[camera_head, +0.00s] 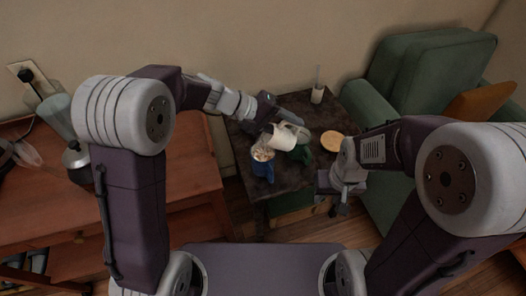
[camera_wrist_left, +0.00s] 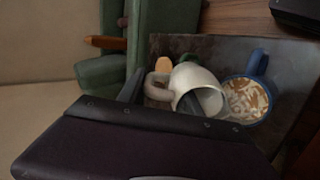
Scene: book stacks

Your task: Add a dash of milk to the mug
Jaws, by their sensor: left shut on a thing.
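A white jug (camera_head: 283,138) is tilted above a blue mug (camera_head: 262,164), its mouth toward the mug. My left gripper (camera_head: 282,118) is shut on the jug at its handle side. In the left wrist view the jug (camera_wrist_left: 205,80) has its opening close beside the blue mug (camera_wrist_left: 232,113), which stands upright with a white and brown swirled surface inside. I cannot clearly tell whether a stream is falling. A dark green mug (camera_head: 302,156) stands right of the jug, partly hidden. My right gripper (camera_head: 342,208) hangs low at the table's right front; its jaw state is unclear.
The dark side table (camera_head: 240,140) also holds a round tan coaster (camera_head: 333,140) and a small cup with a straw (camera_head: 317,95). A green armchair (camera_head: 415,75) with an orange cushion stands at the right. A wooden cabinet (camera_head: 200,165) with glassware stands left.

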